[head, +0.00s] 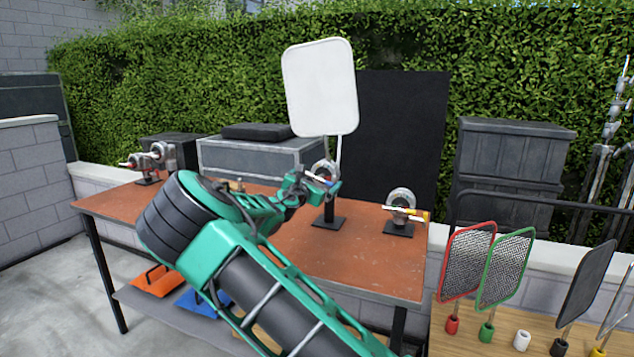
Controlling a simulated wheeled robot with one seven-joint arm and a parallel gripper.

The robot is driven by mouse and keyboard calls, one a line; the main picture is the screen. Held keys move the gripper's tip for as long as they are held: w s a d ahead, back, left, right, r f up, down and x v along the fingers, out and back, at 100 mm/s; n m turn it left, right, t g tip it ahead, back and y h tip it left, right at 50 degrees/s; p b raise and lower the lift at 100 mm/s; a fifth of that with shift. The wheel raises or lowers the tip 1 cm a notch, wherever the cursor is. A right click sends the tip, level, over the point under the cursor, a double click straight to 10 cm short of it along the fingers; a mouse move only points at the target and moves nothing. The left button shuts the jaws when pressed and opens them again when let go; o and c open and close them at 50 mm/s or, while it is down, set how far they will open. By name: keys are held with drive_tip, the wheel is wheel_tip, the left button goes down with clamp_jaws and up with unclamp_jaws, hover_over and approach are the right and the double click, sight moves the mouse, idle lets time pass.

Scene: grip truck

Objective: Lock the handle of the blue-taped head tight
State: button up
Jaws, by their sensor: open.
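A round grey grip head (325,170) stands on a black post with a square base on the table, and the stem of a white panel (320,87) runs down to it. A thin handle (319,178) with a red part shows in front of this head, with a small blue area close by; I cannot tell whether that blue is tape. My gripper (327,187) is at this handle, in front of the head. Its fingers are small and partly hidden, and I cannot tell whether they touch the handle.
Another head with a yellow handle (402,208) stands at the right of the brown table (350,255). More heads (152,158) stand at the far left. A grey case (262,157) lies behind. Framed nets (466,262) stand at the lower right. The table's front right is clear.

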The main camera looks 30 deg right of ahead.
drive_tip(key=c, duration=0.9)
drive_tip(key=shift+c, duration=0.2)
